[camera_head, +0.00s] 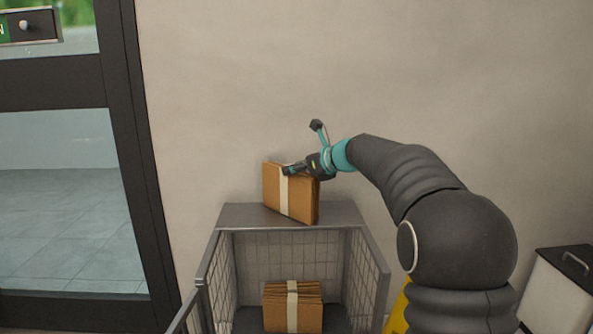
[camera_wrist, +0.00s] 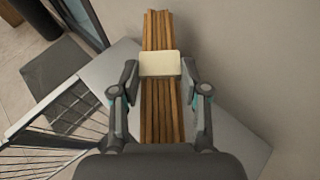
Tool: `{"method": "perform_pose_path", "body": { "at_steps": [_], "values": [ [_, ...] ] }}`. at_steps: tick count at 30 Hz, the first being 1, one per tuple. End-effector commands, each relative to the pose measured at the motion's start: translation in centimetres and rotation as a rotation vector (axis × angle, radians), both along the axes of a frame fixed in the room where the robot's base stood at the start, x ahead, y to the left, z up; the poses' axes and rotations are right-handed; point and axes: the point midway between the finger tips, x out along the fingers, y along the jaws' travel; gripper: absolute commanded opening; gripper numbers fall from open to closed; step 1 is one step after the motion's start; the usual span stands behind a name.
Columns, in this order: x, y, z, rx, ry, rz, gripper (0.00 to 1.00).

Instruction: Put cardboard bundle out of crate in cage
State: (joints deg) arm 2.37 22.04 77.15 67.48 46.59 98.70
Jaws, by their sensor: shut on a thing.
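A cardboard bundle (camera_head: 277,190) with a pale band is held up by my gripper (camera_head: 289,171) in the head view. It is slightly tilted, over the grey top at the back of the wire cage (camera_head: 383,277); I cannot tell whether it touches that top. In the wrist view my gripper (camera_wrist: 159,100) has a finger on each side of the bundle (camera_wrist: 159,125), shut on it near the pale band. A second banded cardboard bundle (camera_head: 277,305) stands inside the cage. No crate is clearly in view.
A plain wall (camera_head: 220,90) rises close behind the cage. A dark-framed glass door (camera_head: 125,130) is on the left. A white bin with a dark lid (camera_head: 565,265) stands at the far right. A dark mat (camera_wrist: 55,75) lies on the floor in the wrist view.

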Motion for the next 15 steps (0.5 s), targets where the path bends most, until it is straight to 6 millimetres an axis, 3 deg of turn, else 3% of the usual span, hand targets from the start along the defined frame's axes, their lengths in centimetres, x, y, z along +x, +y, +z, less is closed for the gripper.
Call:
{"method": "perform_pose_path", "body": {
  "at_steps": [7,8,9,10,15],
  "values": [
    [-0.01,-0.01,-0.29,0.001,-0.001,0.000,0.00],
    [-0.01,-0.01,-0.29,0.000,0.000,0.000,0.53],
    [0.00,-0.01,-0.28,0.000,0.000,0.000,0.62],
    [0.00,-0.02,-0.29,-0.001,0.001,0.000,0.70],
    [-0.01,-0.02,-0.28,-0.001,0.001,0.000,0.70]
  ]
}}
